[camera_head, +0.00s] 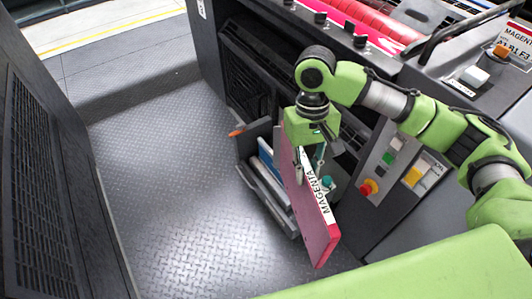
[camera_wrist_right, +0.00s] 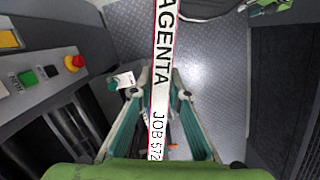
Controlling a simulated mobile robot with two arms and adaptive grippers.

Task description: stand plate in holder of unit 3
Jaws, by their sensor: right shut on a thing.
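The plate (camera_head: 309,215) is a flat pink sheet with a white edge strip reading MAGENTA. My right gripper (camera_head: 307,165) is shut on its upper part, and the plate hangs tilted below it. In the right wrist view the plate's edge strip (camera_wrist_right: 161,75), with JOB 572 on it, runs between the two fingers of my right gripper (camera_wrist_right: 158,96). A dark grey holder (camera_head: 246,147) stands against the press, behind and left of the plate. A blue-edged plate (camera_head: 266,157) is in it. The held plate hides part of the holder. My left gripper is not in view.
The press side panel has a red knob on yellow (camera_head: 368,188) and a green button (camera_head: 389,158), close right of the plate. A magenta ink tray (camera_head: 345,22) lies above. The tread-plate floor (camera_head: 170,190) at left is clear.

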